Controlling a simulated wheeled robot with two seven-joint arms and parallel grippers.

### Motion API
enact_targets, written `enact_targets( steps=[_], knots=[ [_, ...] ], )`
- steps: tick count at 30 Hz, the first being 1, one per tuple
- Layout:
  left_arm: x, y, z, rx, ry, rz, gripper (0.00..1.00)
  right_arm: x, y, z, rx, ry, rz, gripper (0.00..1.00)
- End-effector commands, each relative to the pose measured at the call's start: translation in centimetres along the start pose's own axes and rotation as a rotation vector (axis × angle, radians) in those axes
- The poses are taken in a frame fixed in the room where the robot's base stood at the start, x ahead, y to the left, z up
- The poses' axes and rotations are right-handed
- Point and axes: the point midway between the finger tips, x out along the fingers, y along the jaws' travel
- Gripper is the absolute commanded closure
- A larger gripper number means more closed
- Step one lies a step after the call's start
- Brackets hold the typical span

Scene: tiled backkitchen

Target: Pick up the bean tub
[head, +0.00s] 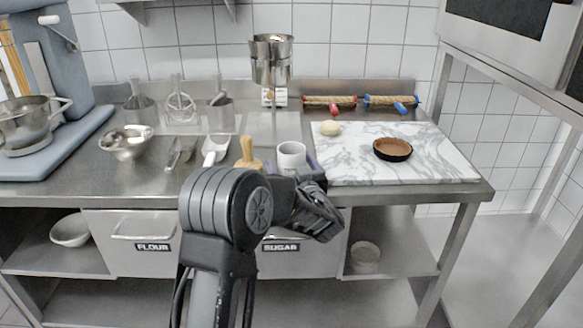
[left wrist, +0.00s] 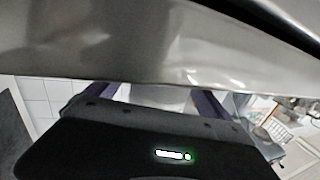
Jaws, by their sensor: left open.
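A white round tub (head: 291,158) stands upright near the front edge of the steel counter; its contents do not show clearly. A second small pale tub (head: 365,257) sits on the lower shelf. No label shows which is the bean tub. My left gripper (head: 291,168) is open, with purple fingers on either side of the white tub; contact cannot be told. My dark arm hides part of the counter's front. In the left wrist view the fingers (left wrist: 150,95) are apart with a pale patch between them, and a steel surface covers their ends. My right gripper is not in view.
A wooden-handled tool (head: 247,154) and a white scoop (head: 215,148) lie left of the white tub. A marble board (head: 440,160) holds dough (head: 330,128) and a brown tart pan (head: 393,149) on the right. The counter's front edge is close to my arm.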

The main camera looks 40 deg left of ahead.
Motion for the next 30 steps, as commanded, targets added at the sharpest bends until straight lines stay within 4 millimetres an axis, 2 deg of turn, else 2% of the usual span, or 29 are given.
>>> enact_targets(
  steps=[2,30],
  knots=[
    [-0.01,0.0,-0.01,0.0,0.0,0.0,0.09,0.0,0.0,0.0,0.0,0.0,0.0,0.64],
    [-0.01,0.0,-0.01,0.0,0.0,0.0,0.86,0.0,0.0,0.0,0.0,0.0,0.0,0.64]
  ],
)
